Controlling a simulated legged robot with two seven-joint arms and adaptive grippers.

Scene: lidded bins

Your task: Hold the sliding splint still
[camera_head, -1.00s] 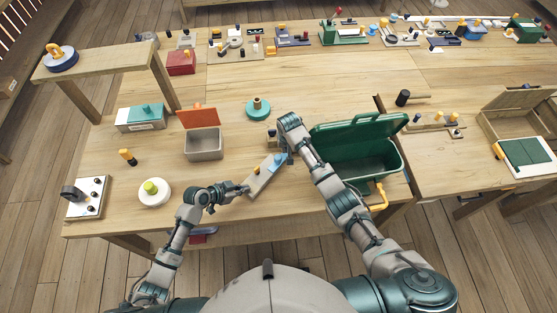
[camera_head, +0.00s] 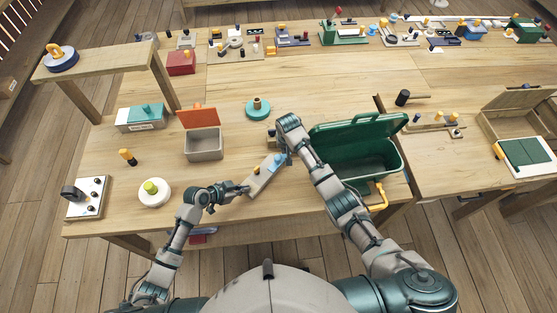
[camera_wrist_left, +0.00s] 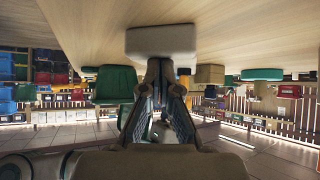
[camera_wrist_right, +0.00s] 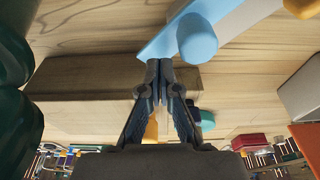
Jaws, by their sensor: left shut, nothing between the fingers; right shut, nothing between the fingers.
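The sliding splint (camera_head: 263,178) is a pale grey bar with a yellow knob and a light-blue part, lying diagonally on the table. My left gripper (camera_head: 245,188) is shut and empty at its near left end. In the left wrist view, the shut fingertips (camera_wrist_left: 162,62) are at the pale end block (camera_wrist_left: 162,41), touching or nearly so. My right gripper (camera_head: 281,154) is shut at the far, blue end. In the right wrist view, its shut fingertips (camera_wrist_right: 160,66) are against or just beside the blue part (camera_wrist_right: 160,42), near the blue knob (camera_wrist_right: 198,40).
A green lidded bin (camera_head: 370,163) stands close to the right of my right forearm. A grey box with an orange lid (camera_head: 203,145), a teal disc (camera_head: 258,108) and a white round piece (camera_head: 155,193) lie to the left and behind. The table's front edge is close.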

